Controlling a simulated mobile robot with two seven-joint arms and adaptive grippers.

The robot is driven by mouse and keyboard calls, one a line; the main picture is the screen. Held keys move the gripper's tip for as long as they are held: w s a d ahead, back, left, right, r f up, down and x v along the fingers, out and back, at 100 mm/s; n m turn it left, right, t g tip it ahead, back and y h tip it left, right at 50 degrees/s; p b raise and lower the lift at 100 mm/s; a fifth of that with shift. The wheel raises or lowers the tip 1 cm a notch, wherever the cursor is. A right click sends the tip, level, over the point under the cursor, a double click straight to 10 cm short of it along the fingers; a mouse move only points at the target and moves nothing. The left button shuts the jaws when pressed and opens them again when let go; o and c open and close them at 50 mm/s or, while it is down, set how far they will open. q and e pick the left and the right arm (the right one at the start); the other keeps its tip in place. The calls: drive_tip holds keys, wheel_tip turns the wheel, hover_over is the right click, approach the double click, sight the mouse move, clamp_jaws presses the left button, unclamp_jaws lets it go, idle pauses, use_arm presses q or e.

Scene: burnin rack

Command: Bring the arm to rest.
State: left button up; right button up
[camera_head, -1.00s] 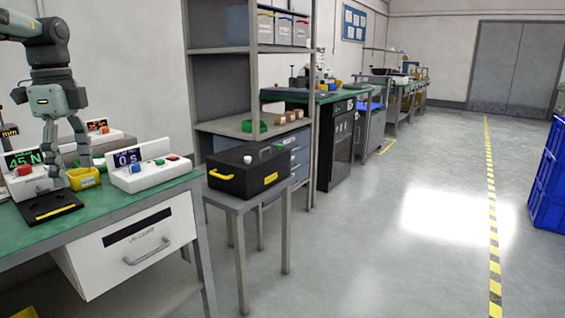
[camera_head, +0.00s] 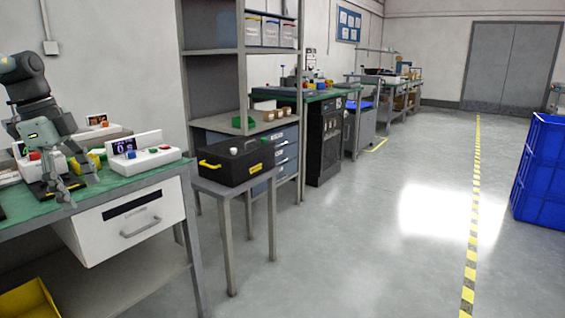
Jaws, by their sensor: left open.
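My left arm comes in at the upper left. Its gripper (camera_head: 81,188) points down and tilts to the right, over the front part of the green-topped bench (camera_head: 130,186). The fingers are apart, with nothing seen between them. They overlap a white device with a red button (camera_head: 33,157) and a dark plate, both partly hidden. I cannot tell whether the fingertips touch the bench. My right gripper is out of view.
Right of the gripper stands a white display box (camera_head: 147,160) with buttons. A black case (camera_head: 238,161) sits on a small grey table beside the bench. A grey shelf stands behind. Blue crates (camera_head: 540,175) are at the right. The floor between is clear.

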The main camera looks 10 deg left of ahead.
use_arm(q)
wheel_tip(320, 180, down, 18)
drive_tip(key=w+a+n+t+h, duration=0.2)
drive_tip(key=a+t+h, duration=0.1)
drive_tip(key=t, duration=0.6)
drive_tip(key=s+d+f+n+t+y, duration=0.1)
drive_tip(key=s+f+n+y, duration=0.25)
drive_tip(key=f, duration=0.35)
drive_tip(key=s+f+n+t+y, duration=0.1)
drive_tip(key=s+f+n+y, duration=0.25)
drive_tip(key=f, duration=0.45)
drive_tip(key=s+d+f+n+g+y+p, duration=0.15)
drive_tip(key=s+d+f+n+g, duration=0.3)
drive_tip(key=s+d+f, duration=0.55)
drive_tip(key=s+d+f+g+h, duration=0.2)
drive_tip(key=s+d+f+g, duration=0.2)
drive_tip(key=s+d, duration=0.4)
drive_tip(key=d, duration=0.4)
drive_tip(key=shift+f, duration=0.35)
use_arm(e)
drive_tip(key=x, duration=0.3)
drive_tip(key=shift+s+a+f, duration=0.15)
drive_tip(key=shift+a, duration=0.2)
use_arm(q)
drive_tip(key=shift+s+g, duration=0.1)
drive_tip(key=shift+g, duration=0.15)
